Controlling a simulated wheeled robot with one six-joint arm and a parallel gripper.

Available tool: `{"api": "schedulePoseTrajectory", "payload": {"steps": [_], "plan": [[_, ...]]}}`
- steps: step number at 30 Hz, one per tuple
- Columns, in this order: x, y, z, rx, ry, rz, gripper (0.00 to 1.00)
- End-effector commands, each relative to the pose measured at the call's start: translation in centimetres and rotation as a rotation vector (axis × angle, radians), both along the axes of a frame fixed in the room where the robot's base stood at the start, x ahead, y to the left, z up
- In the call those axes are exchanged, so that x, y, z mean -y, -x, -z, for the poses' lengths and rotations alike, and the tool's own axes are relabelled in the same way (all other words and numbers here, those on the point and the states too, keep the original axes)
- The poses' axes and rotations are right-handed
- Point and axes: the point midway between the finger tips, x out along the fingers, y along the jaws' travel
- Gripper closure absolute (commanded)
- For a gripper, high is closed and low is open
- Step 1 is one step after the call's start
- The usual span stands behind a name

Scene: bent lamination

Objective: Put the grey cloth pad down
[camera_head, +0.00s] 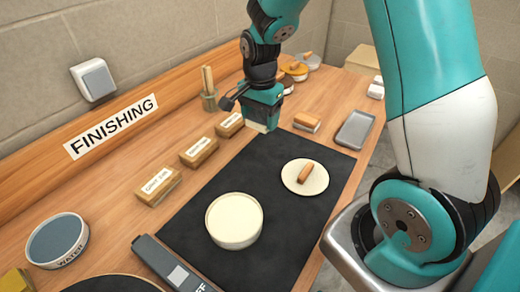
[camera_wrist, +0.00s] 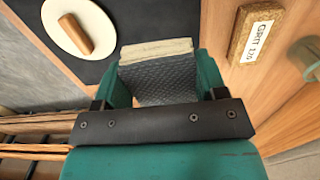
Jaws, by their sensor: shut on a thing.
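My gripper (camera_head: 262,116) is above the black mat's far left edge in the head view. It is shut on the grey cloth pad. In the wrist view the pad (camera_wrist: 165,82) sits between the two teal fingers, with a grey dimpled face and a pale layered edge at its far end. In the head view only a small pale part of the pad (camera_head: 257,127) shows below the fingers. Whether it touches the surface beneath is hard to tell.
The black mat (camera_head: 262,175) bears a round cream box (camera_head: 234,220) and a cream lid (camera_head: 291,178) with a wooden handle. Grit blocks (camera_head: 199,152) line its left side. A brush-like block (camera_head: 306,122) and grey tray (camera_head: 354,129) lie beyond. Mat between box and gripper is clear.

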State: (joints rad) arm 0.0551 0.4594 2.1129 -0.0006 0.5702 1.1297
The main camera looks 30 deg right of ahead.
Motion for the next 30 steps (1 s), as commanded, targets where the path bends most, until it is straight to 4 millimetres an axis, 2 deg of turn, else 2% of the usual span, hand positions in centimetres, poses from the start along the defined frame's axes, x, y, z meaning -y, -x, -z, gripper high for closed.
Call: {"api": "schedulePoseTrajectory", "payload": {"steps": [3, 6, 14, 18, 22, 30], "plan": [[0.0, 0.2, 3.4, -0.010, 0.000, -0.001, 0.54], [0.0, 0.1, 5.6, -0.007, -0.001, -0.002, 0.54], [0.0, 0.1, 8.3, -0.003, 0.000, -0.002, 0.54], [0.0, 0.0, 10.4, -0.003, 0.000, -0.003, 0.54], [0.0, 0.0, 11.4, 0.000, 0.000, -0.003, 0.54], [0.0, 0.0, 11.6, 0.001, 0.000, -0.003, 0.54]]}}
